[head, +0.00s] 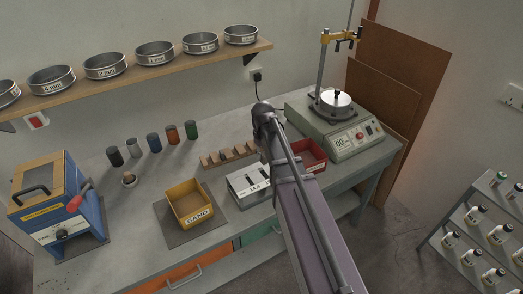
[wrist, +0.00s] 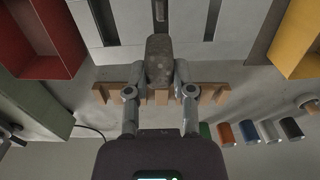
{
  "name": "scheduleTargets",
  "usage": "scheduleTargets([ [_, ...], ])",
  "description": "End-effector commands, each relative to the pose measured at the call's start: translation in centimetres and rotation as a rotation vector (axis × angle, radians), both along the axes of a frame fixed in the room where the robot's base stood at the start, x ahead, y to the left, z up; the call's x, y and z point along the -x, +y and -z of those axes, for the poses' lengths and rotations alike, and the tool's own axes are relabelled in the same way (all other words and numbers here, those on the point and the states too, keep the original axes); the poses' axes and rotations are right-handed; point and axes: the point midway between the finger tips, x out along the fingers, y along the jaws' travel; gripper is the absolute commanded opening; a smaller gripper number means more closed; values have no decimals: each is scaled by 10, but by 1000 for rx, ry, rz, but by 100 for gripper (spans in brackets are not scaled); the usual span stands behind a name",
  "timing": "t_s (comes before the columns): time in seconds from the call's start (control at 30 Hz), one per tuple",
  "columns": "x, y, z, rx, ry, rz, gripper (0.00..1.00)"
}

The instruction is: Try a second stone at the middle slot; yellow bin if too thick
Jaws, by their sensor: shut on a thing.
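A grey-brown stone (wrist: 158,55) is held between the fingers of my gripper (wrist: 163,76), which is shut on it, in the wrist view. The slot gauge, a pale box with dark slots (head: 243,189), stands near the bench's front edge in the head view. In the wrist view the gauge (wrist: 133,28) fills the top, and the stone's far end is in line with the middle slot (wrist: 159,10). I cannot tell whether the stone touches the slot. The yellow bin (head: 190,224), labelled SAND, stands left of the gauge. In the head view my arm hides the gripper and stone.
A notched wooden rack (head: 228,156) stands behind the gauge, and a red bin (head: 312,166) to its right. A sieve shaker (head: 335,130) is at the right, a blue machine (head: 60,213) at the left. Several coloured jars (head: 153,142) line the back. A small round brown thing (head: 129,179) sits before them.

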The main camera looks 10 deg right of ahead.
Motion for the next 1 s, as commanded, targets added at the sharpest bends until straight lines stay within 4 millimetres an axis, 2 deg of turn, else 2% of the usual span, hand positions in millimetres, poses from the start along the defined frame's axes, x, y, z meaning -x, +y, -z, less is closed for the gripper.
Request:
scheduleTargets([
  [0.1, 7, 0, -5, 0, 0, 1, 0],
  [0.57, 6, 1, -3, 0, 0, 0, 0],
  [1.0, 6, 2, 11, 0, 0, -1, 0],
])
